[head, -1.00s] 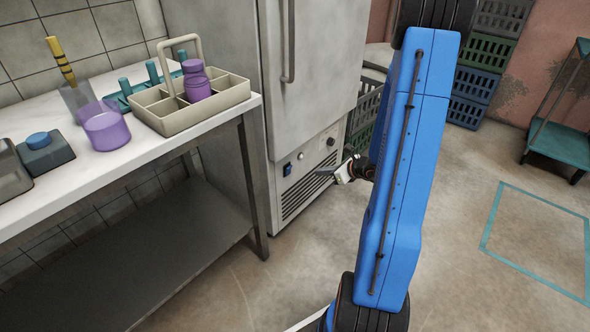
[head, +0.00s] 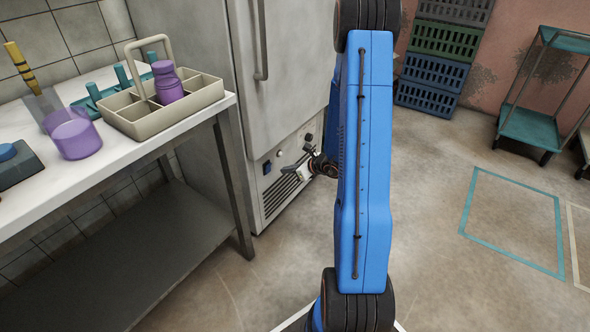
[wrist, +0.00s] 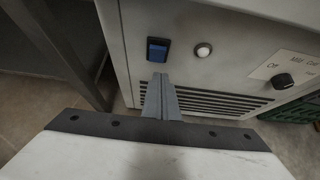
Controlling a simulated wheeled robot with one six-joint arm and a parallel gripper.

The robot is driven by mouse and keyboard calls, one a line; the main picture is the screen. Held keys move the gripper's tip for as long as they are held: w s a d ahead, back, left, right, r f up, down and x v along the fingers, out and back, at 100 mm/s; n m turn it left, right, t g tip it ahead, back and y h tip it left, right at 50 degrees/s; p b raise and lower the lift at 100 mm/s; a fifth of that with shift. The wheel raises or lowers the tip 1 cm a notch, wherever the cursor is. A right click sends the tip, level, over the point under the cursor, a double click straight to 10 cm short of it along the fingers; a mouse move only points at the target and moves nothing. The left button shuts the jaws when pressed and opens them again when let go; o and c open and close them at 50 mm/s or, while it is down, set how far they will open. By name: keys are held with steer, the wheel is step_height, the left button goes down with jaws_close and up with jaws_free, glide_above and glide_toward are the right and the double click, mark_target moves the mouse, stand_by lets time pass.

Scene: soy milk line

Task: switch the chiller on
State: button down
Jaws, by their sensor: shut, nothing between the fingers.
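The chiller (head: 190,80) is a tall pale grey cabinet with a control panel low on its front. A blue rocker switch (wrist: 157,49) in a black frame is on the panel's left, and it also shows in the head view (head: 267,167). A round white lamp (wrist: 203,50) is to its right. A black knob (wrist: 284,81) with an Off label is further right. My gripper (wrist: 161,78) is shut and empty. In the wrist view its fingertips appear just below the switch; I cannot tell whether they touch the panel. In the head view my gripper (head: 289,168) is right of the switch.
A white-topped table (head: 165,140) with a beige caddy (head: 130,124) and purple containers stands left of the chiller. A table leg (wrist: 62,45) is close at the left. Crates (head: 432,70) and a teal cart (head: 535,126) stand behind.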

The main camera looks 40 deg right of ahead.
mark_target(271, 164)
steer(key=shift+w+a, duration=0.3)
steer(key=shift+w, duration=0.5)
steer(key=shift+w+a, duration=0.25)
steer(key=shift+w, duration=0.5)
steer(key=shift+w+a, duration=0.3)
steer(key=shift+w, duration=0.5)
steer(key=shift+w+r, duration=0.1)
steer(key=shift+w+a+r+g, duration=0.35)
steer(key=shift+w+g, duration=0.2)
steer(key=shift+g, duration=0.15)
steer(key=shift+s+d+f, duration=0.1)
steer(key=shift+f, duration=0.05)
steer(key=shift+r, duration=0.8)
